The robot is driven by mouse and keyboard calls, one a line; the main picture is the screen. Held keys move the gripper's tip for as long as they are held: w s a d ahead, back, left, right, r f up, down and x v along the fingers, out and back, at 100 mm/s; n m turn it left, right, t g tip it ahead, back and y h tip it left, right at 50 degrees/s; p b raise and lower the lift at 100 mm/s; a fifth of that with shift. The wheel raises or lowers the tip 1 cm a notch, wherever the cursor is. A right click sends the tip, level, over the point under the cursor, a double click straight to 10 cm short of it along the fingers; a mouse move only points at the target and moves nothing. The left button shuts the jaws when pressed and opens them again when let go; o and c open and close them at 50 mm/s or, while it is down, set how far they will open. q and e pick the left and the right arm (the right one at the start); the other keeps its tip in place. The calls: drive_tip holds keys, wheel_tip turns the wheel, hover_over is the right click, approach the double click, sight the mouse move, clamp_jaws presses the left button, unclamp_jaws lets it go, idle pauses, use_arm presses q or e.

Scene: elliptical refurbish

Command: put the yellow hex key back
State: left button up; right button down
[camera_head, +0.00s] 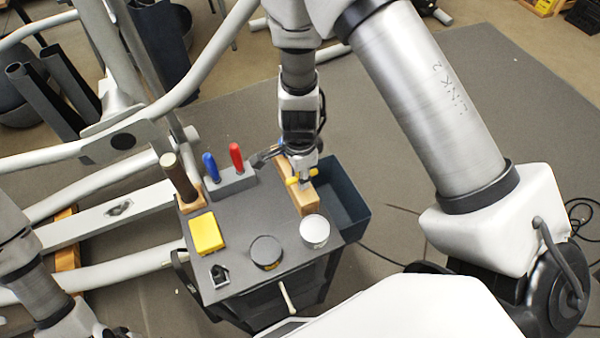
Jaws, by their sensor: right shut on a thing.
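The yellow hex key (303,177) is at the fingertips of my right gripper (301,172), which is shut on it. The key and the gripper are right above a long wooden block (299,197) on the right side of the small grey cart top (240,232). The lower end of the key is too small to make out, so I cannot tell whether it sits in a hole of the block. Of my left arm only links show at the lower left; its gripper is out of the picture.
A grey holder (232,181) carries a blue-handled tool (210,166) and a red-handled tool (236,157). A wooden-handled tool (180,178), a yellow box (206,233), a dark round tin (266,252) and a white-lidded can (315,231) share the cart. A dark bin (343,203) hangs right.

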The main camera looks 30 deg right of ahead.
drive_tip(key=shift+f+b, duration=0.5)
drive_tip(key=shift+f, duration=0.05)
drive_tip(key=c, duration=0.8)
unclamp_jaws()
drive_tip(key=shift+r, duration=0.1)
wheel_tip(320, 180, up, 12)
drive_tip(key=shift+f, duration=0.1)
